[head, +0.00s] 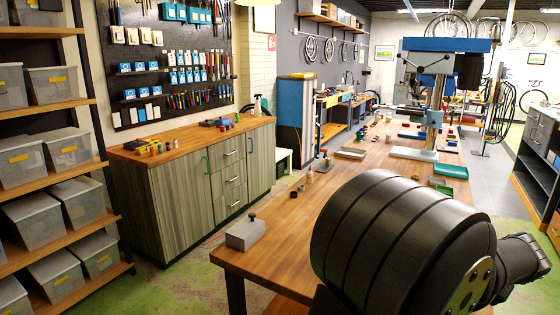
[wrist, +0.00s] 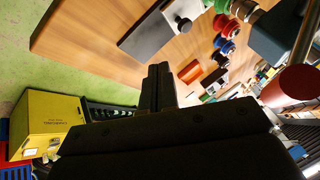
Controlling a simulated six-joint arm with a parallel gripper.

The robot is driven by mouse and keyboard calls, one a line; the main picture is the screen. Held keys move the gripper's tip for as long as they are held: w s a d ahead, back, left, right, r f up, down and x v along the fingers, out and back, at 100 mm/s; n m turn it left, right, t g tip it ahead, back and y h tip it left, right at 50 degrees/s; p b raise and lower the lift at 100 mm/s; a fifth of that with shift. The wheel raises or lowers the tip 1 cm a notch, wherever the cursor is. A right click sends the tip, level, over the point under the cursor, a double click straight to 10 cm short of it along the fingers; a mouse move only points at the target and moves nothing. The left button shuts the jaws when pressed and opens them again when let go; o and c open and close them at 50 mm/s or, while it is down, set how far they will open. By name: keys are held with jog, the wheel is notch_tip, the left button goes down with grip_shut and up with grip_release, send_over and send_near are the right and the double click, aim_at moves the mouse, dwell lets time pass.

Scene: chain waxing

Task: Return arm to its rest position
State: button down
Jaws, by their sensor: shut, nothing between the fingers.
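My gripper (wrist: 158,72) shows in the wrist view as two dark fingers pressed together, with nothing between them. It points over the wooden workbench (wrist: 85,30), clear of the objects there. In the head view a large black part of my arm fills the lower right, in front of the workbench (head: 285,215). My fingers cannot be made out in that view.
A grey block with a knob (head: 245,235) stands on the bench's near left corner. Small items and a blue-and-grey press stand (head: 432,100) are farther back. The wrist view shows a yellow box (wrist: 45,118) and several spools (wrist: 228,27). Shelves (head: 50,175) stand at left.

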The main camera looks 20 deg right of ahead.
jog(key=x, duration=0.8)
jog(key=shift+w+f, duration=0.15)
jog(key=shift+f, duration=0.05)
jog(key=w, duration=0.1)
jog(key=w+a, duration=0.1)
jog(key=w, duration=0.1)
jog(key=w+f, duration=0.1)
jog(key=shift+w+a+f, duration=0.1)
jog(key=shift+w+a, duration=0.2)
jog(key=shift+w, duration=0.05)
jog(key=s+d, duration=0.7)
jog(key=s, duration=0.1)
jog(key=shift+d, duration=0.4)
jog(key=s, duration=0.1)
jog(key=s+d, duration=0.1)
jog(key=s, duration=0.1)
jog(key=s+r, duration=0.1)
jog(key=shift+s+d, duration=0.25)
jog(key=shift+d, duration=0.1)
jog(key=v, duration=1)
jog(key=w+a+r+n+g+y, duration=0.1)
jog(key=w+a+r+n+g, duration=0.1)
jog(key=w, duration=0.7)
jog(key=a+r+n, duration=0.1)
jog(key=a+n, duration=0.1)
jog(key=a, duration=0.1)
jog(key=shift+w+r+n, duration=0.2)
jog(key=shift+n, duration=0.2)
jog(key=shift+a, duration=0.15)
